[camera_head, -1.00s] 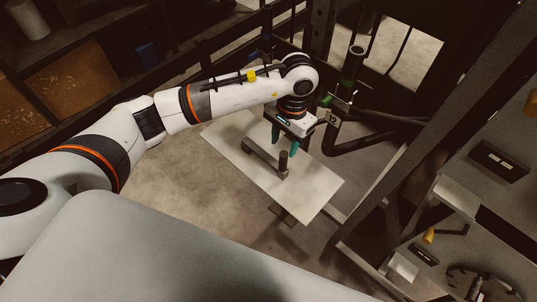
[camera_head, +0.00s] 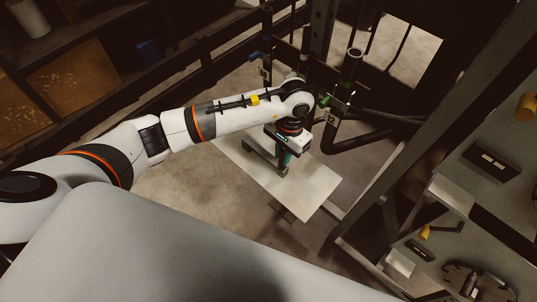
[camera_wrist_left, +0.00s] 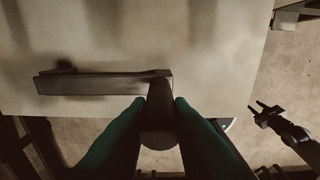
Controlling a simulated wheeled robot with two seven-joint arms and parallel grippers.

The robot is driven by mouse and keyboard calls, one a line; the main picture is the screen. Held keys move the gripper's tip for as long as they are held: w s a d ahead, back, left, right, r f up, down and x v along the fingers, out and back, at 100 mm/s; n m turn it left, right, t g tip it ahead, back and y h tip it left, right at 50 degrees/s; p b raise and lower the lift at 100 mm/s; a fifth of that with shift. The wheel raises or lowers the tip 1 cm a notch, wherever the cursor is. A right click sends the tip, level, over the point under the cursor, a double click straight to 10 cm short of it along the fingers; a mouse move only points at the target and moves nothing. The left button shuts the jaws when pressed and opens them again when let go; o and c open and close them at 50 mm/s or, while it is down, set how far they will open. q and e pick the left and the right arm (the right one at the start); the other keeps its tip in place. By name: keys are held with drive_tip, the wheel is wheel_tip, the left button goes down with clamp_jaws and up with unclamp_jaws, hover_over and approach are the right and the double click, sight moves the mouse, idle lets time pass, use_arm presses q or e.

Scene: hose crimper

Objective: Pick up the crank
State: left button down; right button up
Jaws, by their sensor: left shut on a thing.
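The crank (camera_wrist_left: 100,84) is a dark flat bar with an upright round grip at one end. It lies on the pale board (camera_head: 310,190). In the head view only the lower end of its grip (camera_head: 283,171) and part of the bar show below my arm. My left gripper (camera_head: 287,159) points down at the grip end. In the left wrist view its green fingers (camera_wrist_left: 160,104) are shut on the crank's grip, one on each side. The bar reaches off to the left and appears to rest on the board.
A post with a green band and a number 12 tag (camera_head: 333,117) stands just right of my left wrist. A dark frame and a grey shelf (camera_head: 500,140) with small parts stand at the right. The board's front part is clear.

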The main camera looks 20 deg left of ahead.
use_arm(q)
wheel_tip(320, 180, up, 9)
drive_tip(key=shift+w+f+b, duration=0.1)
drive_tip(key=shift+f+b, duration=0.05)
drive_tip(key=shift+b, duration=1)
drive_tip(key=shift+r, duration=0.7)
drive_tip(key=c, duration=2.1)
unclamp_jaws()
clamp_jaws()
